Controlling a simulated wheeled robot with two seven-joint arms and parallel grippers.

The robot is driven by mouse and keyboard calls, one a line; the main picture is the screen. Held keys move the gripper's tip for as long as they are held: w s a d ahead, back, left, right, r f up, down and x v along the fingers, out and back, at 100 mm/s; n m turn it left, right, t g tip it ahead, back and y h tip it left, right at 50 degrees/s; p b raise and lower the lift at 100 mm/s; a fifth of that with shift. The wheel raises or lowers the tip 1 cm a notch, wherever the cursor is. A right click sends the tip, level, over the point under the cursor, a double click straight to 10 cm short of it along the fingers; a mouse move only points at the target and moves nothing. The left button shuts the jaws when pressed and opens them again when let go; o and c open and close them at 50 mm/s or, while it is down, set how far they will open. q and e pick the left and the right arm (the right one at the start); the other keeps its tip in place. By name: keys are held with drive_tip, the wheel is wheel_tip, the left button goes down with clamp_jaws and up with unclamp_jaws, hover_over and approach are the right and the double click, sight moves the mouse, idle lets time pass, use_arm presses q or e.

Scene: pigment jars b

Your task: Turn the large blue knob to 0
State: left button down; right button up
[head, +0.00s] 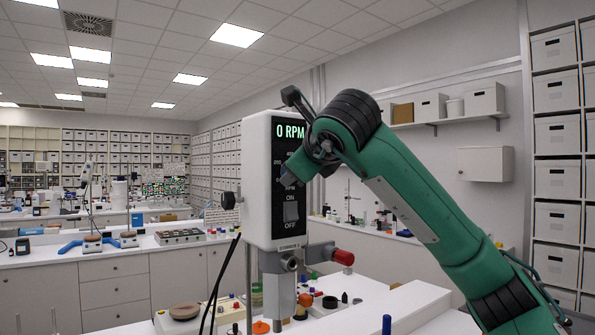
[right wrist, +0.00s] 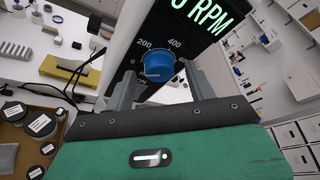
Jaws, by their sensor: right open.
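The stirrer (head: 257,180) is a white unit with a black front panel (head: 277,210). Its green display (head: 290,131) reads 0 RPM. The large blue knob (right wrist: 158,66) shows in the right wrist view, on a dial with 200 and 400 marked around it. Its pointer is too small to make out. My right gripper (right wrist: 160,75) is open, with one finger on each side of the knob and not closed on it. In the head view my right gripper and wrist cover the knob. My left gripper is out of view.
An ON/OFF switch (head: 291,210) sits low on the panel. A red-ended clamp (head: 343,257) juts out under the stirrer, over a white bench holding small jars and a brown dish (head: 184,310). Black cables hang to the left of the stirrer.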

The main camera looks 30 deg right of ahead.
drive_tip(key=b+v, duration=0.4)
drive_tip(key=v, duration=0.8)
drive_tip(key=shift+s, duration=0.25)
